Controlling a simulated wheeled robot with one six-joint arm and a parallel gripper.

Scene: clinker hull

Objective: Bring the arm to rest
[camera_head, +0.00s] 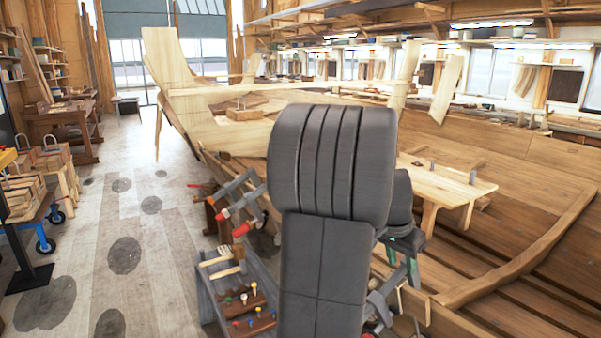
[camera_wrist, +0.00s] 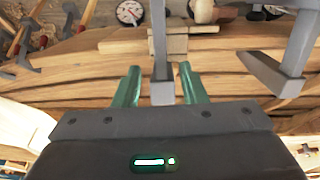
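My arm stands in the middle of the head view and hides part of the hull behind it. My gripper (camera_wrist: 160,74) shows two green fingers, apart from each other. A grey metal clamp bar (camera_wrist: 158,35) runs between the fingers, with a visible gap on each side, so the gripper is open and not closed on it. In the head view my gripper (camera_head: 402,265) is partly hidden behind my arm, close to the hull edge. The wooden hull (camera_wrist: 70,65) lies just beyond the fingers in the wrist view.
A second grey clamp (camera_wrist: 275,72) stands right of the fingers. Clamps with red handles (camera_head: 238,195) hang at the hull's side. A grey tool cart (camera_head: 215,300) with mallets stands left of my arm. A round dial (camera_wrist: 130,12) lies beyond. The floor (camera_head: 150,230) at left is largely clear.

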